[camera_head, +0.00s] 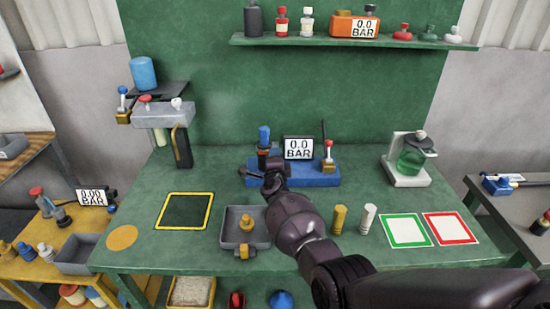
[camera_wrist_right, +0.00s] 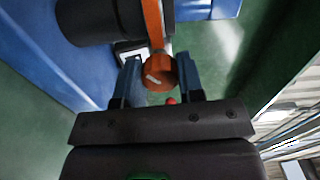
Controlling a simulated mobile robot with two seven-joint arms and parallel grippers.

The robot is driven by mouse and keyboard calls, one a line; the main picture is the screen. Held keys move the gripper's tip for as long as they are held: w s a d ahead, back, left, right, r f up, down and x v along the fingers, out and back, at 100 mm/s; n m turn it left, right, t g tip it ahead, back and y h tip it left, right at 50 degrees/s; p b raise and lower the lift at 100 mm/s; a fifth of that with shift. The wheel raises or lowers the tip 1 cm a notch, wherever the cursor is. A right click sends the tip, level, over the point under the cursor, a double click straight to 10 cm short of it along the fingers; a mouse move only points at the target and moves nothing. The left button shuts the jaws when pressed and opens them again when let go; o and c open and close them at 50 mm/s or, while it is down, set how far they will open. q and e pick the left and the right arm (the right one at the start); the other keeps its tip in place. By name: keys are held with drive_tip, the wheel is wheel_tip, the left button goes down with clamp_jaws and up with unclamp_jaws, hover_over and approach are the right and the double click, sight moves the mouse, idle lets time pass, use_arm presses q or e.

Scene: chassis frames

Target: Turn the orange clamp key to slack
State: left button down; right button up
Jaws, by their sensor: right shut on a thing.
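The orange clamp key (camera_wrist_right: 158,72) shows in the right wrist view as a round orange knob with a pale mark on its face and an orange bar running up from it. My right gripper (camera_wrist_right: 158,82) has a finger on each side of the knob and is shut on it. In the head view my right gripper (camera_head: 266,181) is at the front left of the blue device (camera_head: 318,177), which carries a 0.0 BAR display (camera_head: 298,148). The key is hidden there by my gripper and arm. My left gripper is out of view.
A grey tray (camera_head: 231,236) with a yellow part stands just left of my forearm. Yellow (camera_head: 339,219) and white (camera_head: 367,218) cylinders stand close to its right. A green bottle (camera_head: 411,160) in a white stand is farther right.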

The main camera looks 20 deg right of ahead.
drive_tip(key=shift+f, duration=0.1)
idle(0.3)
drive_tip(key=o, duration=0.9)
drive_tip(key=shift+s, duration=0.15)
